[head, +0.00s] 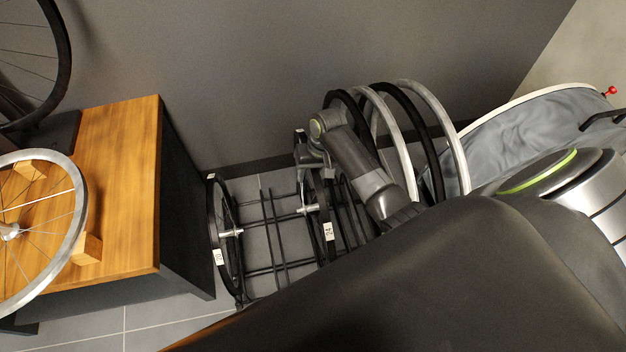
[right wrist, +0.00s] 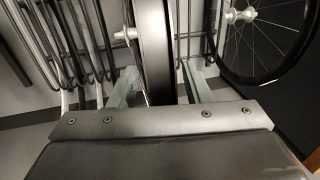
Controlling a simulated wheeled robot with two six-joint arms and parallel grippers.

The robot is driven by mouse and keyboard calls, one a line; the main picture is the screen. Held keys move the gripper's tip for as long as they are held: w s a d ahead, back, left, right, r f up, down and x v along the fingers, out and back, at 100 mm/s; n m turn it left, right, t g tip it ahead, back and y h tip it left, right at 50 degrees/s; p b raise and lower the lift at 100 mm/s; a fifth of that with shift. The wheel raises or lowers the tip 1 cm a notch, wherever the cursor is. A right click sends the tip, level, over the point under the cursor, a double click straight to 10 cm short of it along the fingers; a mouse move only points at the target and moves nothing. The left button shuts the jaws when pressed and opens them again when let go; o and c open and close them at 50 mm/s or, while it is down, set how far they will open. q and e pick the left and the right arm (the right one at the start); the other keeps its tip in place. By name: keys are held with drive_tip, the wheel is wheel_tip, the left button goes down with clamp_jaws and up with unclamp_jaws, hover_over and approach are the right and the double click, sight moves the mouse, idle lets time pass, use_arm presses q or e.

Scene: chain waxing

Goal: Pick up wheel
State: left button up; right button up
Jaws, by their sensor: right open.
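Several wheels stand upright in a low black wire rack (head: 265,222) on the floor. One black-tyred wheel (head: 324,215) with a white number label stands near the rack's middle. My right gripper (head: 308,158) is at the top of this wheel, pointing down. In the right wrist view a dark tyre (right wrist: 153,50) runs between the two open fingers (right wrist: 158,86), with gaps on both sides; contact cannot be told. Another black wheel (head: 225,235) with a label stands at the rack's left end and shows in the right wrist view (right wrist: 265,40). My left gripper is not in view.
Silver and black rims (head: 408,120) stand close together on the right of my gripper. A wooden-topped bench (head: 125,190) with a silver-rimmed wheel (head: 80,215) on it is at left. A grey fabric tub (head: 520,135) is at right. A dark wall rises behind the rack.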

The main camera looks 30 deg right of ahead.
idle(0.3)
clamp_jaws()
idle(1.3)
